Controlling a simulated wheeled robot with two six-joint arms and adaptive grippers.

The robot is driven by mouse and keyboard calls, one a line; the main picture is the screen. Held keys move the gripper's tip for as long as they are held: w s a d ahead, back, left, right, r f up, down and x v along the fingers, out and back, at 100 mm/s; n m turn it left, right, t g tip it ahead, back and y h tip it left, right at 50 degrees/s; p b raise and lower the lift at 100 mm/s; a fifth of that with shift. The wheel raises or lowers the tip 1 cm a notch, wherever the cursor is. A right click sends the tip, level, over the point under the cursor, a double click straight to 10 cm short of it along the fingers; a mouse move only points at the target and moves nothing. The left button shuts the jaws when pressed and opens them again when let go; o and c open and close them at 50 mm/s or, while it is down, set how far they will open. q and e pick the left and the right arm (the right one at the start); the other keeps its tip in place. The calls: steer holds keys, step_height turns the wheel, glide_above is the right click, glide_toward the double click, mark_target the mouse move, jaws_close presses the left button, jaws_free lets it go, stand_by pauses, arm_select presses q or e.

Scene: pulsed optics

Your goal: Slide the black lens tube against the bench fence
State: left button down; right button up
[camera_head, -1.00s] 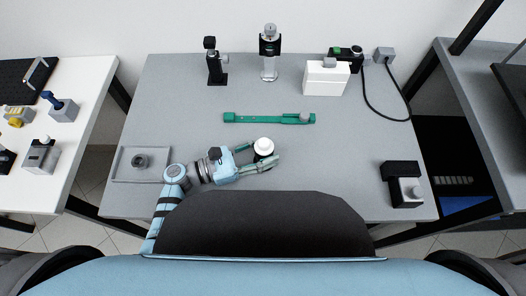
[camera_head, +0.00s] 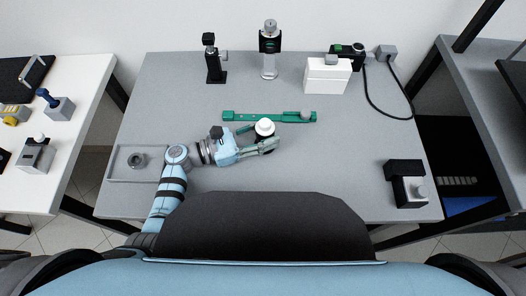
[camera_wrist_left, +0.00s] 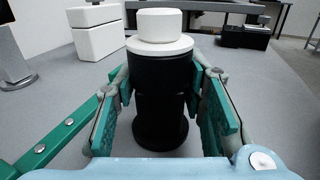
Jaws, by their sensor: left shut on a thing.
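The black lens tube (camera_wrist_left: 160,100) stands upright with a white stepped cap on top; in the head view its cap (camera_head: 264,126) hides part of the body. My left gripper (camera_head: 263,144) is shut on the tube, its green-padded fingers on either side of it in the left wrist view (camera_wrist_left: 165,105). The green bench fence (camera_head: 240,116) lies just beyond the tube, with a small block near its right end. In the left wrist view the fence (camera_wrist_left: 55,136) runs past the left finger. The finger hides whether tube and fence touch. My right gripper is out of view.
A grey tray (camera_head: 120,165) with a round part stands at the left. A white box (camera_head: 327,77), a black mount (camera_head: 214,62) and a silver post (camera_head: 269,60) stand at the back. A black block (camera_head: 404,178) is at the right. The bench's right middle is clear.

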arm_select(q)
steer(key=shift+w+f+b, duration=0.15)
steer(key=shift+w+b, duration=1.05)
steer(key=shift+w, duration=0.85)
steer(key=shift+c, duration=0.5)
jaws_free()
steer(key=shift+w+d+r, duration=0.1)
steer(key=shift+r, duration=0.1)
steer(key=shift+o, duration=0.5)
steer(key=shift+p+v, duration=0.8)
steer(key=shift+v, duration=1.55)
steer(key=shift+p+v, duration=0.3)
steer(key=shift+v, duration=1.9)
steer(key=shift+r, duration=0.1)
